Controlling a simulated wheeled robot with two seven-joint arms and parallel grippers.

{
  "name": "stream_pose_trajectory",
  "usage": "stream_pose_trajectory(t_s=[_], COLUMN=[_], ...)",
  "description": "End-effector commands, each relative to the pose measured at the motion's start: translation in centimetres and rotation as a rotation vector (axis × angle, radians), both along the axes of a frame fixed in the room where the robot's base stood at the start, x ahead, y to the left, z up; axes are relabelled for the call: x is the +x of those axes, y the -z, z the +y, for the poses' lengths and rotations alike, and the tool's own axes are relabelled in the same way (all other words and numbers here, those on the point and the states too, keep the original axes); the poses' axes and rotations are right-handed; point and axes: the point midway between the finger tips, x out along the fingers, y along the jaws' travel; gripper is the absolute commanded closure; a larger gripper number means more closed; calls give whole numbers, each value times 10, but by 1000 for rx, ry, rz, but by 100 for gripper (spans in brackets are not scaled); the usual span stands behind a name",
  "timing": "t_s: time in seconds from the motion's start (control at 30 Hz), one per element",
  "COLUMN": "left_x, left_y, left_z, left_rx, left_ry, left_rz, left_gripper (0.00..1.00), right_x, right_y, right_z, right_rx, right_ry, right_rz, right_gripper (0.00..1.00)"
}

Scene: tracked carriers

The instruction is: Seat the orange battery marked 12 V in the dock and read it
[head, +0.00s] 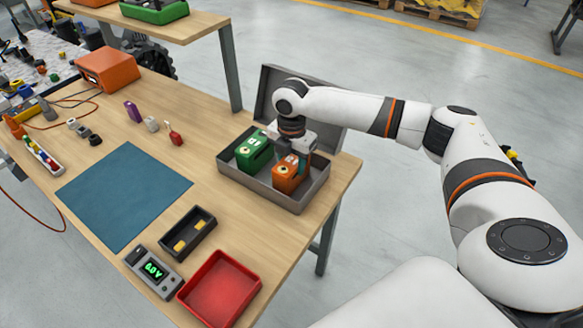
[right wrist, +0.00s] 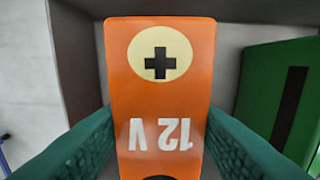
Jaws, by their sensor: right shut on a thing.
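The orange battery (head: 284,180) stands in the open grey case (head: 231,174). In the right wrist view, the orange battery (right wrist: 160,95) shows a plus sign and "12 V", upside down. My right gripper (head: 291,163) reaches down over it, shut on it, with a green finger on each side. A green battery (head: 250,153) stands beside it in the case and shows at the right of the wrist view. The black dock (head: 187,233) with yellow contacts is empty. The meter (head: 154,271) beside it shows lit green digits, the first hard to read. My left gripper is out of view.
A red tray (head: 219,289) lies near the table's front edge beside the meter. A blue mat (head: 124,195) lies left of the dock, bare. Small purple, white and red items stand behind it. The case's raised lid (head: 335,110) stands behind my right arm.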

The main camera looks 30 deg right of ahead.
Motion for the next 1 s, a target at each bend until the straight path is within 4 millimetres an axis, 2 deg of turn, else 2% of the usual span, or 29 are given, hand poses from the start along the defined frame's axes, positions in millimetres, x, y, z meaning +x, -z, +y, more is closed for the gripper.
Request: stream_pose_trajectory(t_s=[0.17, 0.5, 0.7, 1.0], left_x=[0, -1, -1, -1], left_y=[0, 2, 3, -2], left_z=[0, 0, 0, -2], left_rx=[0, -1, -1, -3], left_ry=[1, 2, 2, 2], left_rz=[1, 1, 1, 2], left_gripper=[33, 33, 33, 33], right_x=[2, 2, 2, 2], right_y=[-11, -67, -93, -104], right_z=[0, 0, 0, 6], right_rx=[1, 3, 2, 0], right_ry=[0, 2, 1, -10], right_rz=[-6, -9, -7, -3], right_gripper=[100, 100, 100, 100])
